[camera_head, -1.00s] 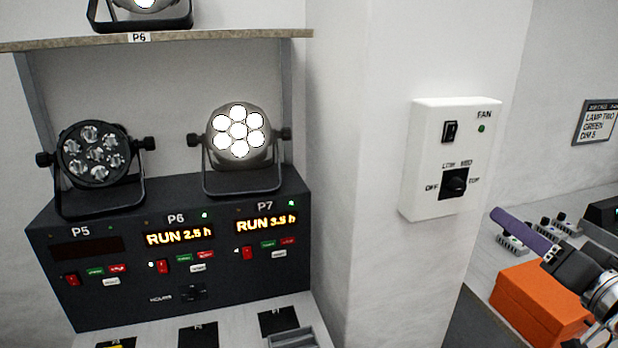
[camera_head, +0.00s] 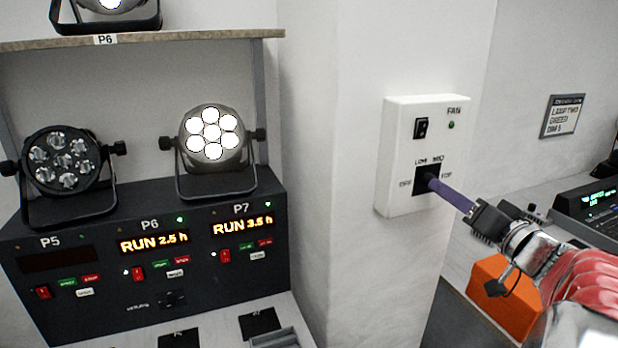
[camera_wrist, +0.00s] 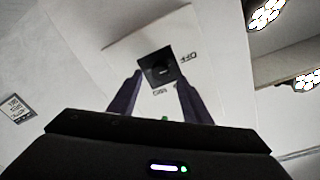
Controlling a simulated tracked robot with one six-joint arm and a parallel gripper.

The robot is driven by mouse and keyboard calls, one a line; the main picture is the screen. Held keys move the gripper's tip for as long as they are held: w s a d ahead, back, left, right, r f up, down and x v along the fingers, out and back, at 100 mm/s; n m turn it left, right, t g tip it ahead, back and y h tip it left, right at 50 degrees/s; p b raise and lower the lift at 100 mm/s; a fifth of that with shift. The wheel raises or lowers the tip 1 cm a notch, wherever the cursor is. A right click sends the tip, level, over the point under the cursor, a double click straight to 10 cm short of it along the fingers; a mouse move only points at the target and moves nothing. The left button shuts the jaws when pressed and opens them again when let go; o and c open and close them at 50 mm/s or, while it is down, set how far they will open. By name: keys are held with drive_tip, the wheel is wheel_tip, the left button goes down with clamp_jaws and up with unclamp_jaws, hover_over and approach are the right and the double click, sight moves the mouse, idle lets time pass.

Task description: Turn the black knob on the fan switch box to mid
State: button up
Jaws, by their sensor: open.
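The white fan switch box (camera_head: 397,150) is mounted on the wall pillar, with a black rocker switch (camera_head: 421,128) and a green light above the knob. The black knob (camera_wrist: 161,71) sits on a dark square plate and shows between my fingers in the wrist view. In the head view my gripper (camera_head: 432,181) reaches the plate and hides the knob. I cannot tell whether the fingers touch it or which way its pointer faces.
A black panel (camera_head: 90,300) with P5, P6 and P7 displays stands left, with par lamps (camera_head: 210,133) above. An orange box (camera_head: 500,300) sits below my arm. A small sign (camera_head: 562,116) hangs on the right wall. The air before the box is otherwise clear.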

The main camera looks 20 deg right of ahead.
drive_tip(key=w, duration=0.4)
drive_tip(key=shift+d, duration=0.1)
drive_tip(key=shift+c, duration=0.4)
drive_tip(key=c, duration=0.9)
drive_tip(key=shift+c, duration=0.3)
